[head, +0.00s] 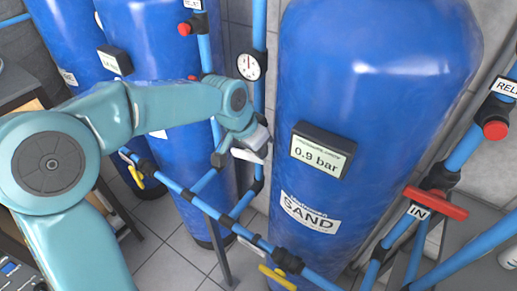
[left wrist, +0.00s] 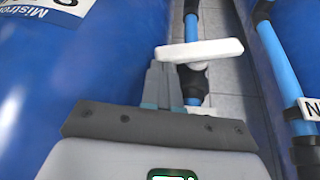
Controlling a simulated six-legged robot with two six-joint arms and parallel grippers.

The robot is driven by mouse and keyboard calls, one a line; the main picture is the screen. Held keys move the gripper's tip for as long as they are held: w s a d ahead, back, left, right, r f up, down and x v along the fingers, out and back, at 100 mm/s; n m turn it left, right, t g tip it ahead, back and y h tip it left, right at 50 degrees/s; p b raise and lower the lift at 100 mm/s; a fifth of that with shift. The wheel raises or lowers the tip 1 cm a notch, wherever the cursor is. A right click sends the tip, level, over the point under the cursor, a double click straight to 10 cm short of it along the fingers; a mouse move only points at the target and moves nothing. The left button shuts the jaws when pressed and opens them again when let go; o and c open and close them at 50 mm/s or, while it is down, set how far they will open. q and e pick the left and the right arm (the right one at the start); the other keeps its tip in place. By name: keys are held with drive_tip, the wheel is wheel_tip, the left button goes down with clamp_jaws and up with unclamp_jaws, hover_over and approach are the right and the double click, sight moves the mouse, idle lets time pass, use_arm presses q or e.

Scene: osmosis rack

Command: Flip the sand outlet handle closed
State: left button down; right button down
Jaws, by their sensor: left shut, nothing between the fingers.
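A white lever handle (left wrist: 205,50) lies across a blue pipe in the left wrist view, on a dark valve fitting. In the head view a white bar (head: 248,156) beside my left gripper appears to be this handle. My left gripper (head: 258,139) is shut and empty. Its fingertips (left wrist: 160,68) are close to the handle's left end; I cannot tell whether they touch it. The blue SAND tank (head: 375,90) stands to the right, with a 0.9 bar display (head: 318,155). My right gripper is not in view.
A pressure gauge (head: 249,66) sits on the upright pipe behind my gripper. A red handle (head: 436,203) is at the IN label. Yellow handles (head: 277,277) (head: 135,175) sit on the lower pipes. Other blue tanks (head: 160,40) crowd the left; the gap between tanks is narrow.

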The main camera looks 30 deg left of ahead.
use_arm(q)
drive_tip(key=shift+d, duration=0.1)
idle(0.4)
drive_tip(key=v, duration=1.6)
drive_tip(key=shift+s, duration=0.25)
